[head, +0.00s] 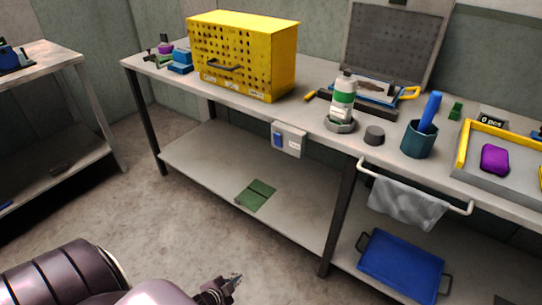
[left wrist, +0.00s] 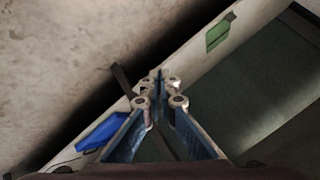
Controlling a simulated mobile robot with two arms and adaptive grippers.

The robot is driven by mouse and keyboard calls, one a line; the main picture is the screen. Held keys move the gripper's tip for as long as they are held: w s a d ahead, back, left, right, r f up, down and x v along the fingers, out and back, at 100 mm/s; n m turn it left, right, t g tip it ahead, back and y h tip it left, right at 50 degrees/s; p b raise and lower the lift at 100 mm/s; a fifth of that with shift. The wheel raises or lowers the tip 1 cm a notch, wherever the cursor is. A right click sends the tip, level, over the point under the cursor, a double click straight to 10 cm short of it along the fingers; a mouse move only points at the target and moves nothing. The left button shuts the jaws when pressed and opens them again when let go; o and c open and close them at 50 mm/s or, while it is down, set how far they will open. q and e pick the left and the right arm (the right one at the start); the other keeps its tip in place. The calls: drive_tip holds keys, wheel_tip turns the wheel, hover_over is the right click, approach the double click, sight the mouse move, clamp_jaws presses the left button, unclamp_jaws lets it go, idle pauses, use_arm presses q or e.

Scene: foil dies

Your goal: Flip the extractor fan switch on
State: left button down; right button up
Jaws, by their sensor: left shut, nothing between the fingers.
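The switch box (head: 289,139) is a small pale grey box on the front edge of the workbench, below the yellow cabinet. It has a blue rocker (head: 278,137) on its left side and a white label on its right. I cannot tell which way the rocker is set. My left gripper (head: 236,280) is low at the bottom of the head view, in front of the bench and well apart from the switch. In the left wrist view its fingers (left wrist: 160,82) meet at the tips with nothing between them. The switch does not show there. My right gripper is not in view.
A yellow perforated cabinet (head: 225,54), a white and green bottle (head: 343,96) and a teal cup (head: 418,140) stand on the bench (head: 319,118). A cloth hangs on a rail (head: 415,194). The lower shelf holds a green mat (head: 256,195) and a blue tray (head: 400,266). The floor in front is clear.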

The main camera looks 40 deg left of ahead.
sight(276, 137)
use_arm(q)
drive_tip(key=w+a+r+m+t+b, duration=0.35)
drive_tip(key=w+r, duration=0.35)
drive_tip(key=r, duration=0.3)
drive_tip(key=w+a+r+m+t+b, duration=0.2)
drive_tip(key=w+a+r+t+b, duration=0.15)
drive_tip(key=w+r, duration=0.4)
wheel_tip(276, 137, up, 19)
drive_tip(key=d+m+t+h+b, duration=0.1)
drive_tip(key=m+t+h+b, duration=0.1)
drive_tip(key=m, duration=0.4)
drive_tip(key=shift+w+d+f+t+b, duration=0.2)
drive_tip(key=shift+t+b, duration=0.25)
drive_tip(key=shift+t, duration=0.55)
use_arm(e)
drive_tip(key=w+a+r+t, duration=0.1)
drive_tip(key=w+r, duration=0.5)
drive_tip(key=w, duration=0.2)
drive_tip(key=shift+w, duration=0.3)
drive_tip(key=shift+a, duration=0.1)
